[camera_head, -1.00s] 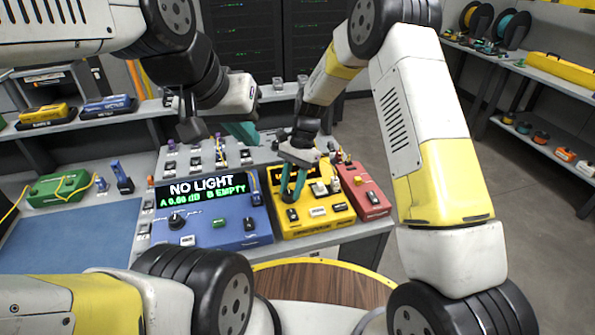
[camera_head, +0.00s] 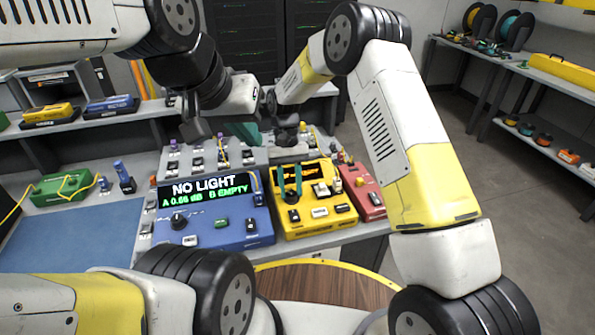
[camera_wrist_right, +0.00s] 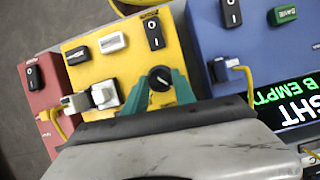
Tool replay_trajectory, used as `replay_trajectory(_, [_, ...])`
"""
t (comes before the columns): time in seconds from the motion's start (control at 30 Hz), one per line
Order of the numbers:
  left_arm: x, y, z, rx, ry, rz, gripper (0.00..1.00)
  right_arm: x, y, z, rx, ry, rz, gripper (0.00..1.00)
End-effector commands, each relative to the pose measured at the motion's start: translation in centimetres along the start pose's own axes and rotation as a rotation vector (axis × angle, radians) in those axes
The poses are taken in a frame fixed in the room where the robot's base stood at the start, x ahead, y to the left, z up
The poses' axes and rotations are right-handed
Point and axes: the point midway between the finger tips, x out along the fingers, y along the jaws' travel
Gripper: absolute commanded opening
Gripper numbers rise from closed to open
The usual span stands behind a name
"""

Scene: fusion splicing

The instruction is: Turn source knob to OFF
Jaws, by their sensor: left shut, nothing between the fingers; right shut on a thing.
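A yellow box (camera_head: 318,216) stands on the bench, with a black round knob (camera_wrist_right: 160,78) on its top face that shows clearly in the right wrist view. My right gripper (camera_head: 291,190) reaches down over the left part of this box. In the right wrist view its teal fingers (camera_wrist_right: 160,90) are closed on the knob, one at each side. In the head view the fingers largely hide the knob. My left gripper (camera_head: 243,132) is shut and empty, held above and behind the blue box, away from the knob.
A blue box (camera_head: 235,233) left of the yellow one has its own black knob (camera_head: 178,220) and a display (camera_head: 208,190) reading "NO LIGHT". A red box (camera_head: 367,200) stands close on the right. White plugs (camera_wrist_right: 103,95) with a yellow cable sit beside the held knob.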

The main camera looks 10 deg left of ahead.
Motion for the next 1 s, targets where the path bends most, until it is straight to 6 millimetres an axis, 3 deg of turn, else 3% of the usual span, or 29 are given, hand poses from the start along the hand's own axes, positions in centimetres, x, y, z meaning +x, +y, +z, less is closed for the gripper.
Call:
replay_trajectory(0.7, [0.00,0.00,0.00,0.000,0.000,0.000,0.00,-0.08,-0.04,-0.07,-0.076,0.003,0.032,0.00])
replay_trajectory(0.73, [0.00,0.00,0.00,0.000,0.000,0.000,0.00,-0.08,-0.04,-0.07,-0.076,0.003,0.032,0.34])
replay_trajectory(0.8, [0.00,0.00,0.00,0.000,0.000,0.000,0.00,-0.08,-0.04,-0.06,-0.076,0.003,0.032,0.48])
replay_trajectory(0.83, [0.00,0.00,0.00,0.000,0.000,0.000,0.00,-0.07,-0.05,-0.06,-0.076,0.003,0.032,0.54])
replay_trajectory(1.0, [0.00,0.00,0.00,0.000,0.000,0.000,0.00,-0.03,-0.06,-0.03,-0.075,0.002,0.031,0.54])
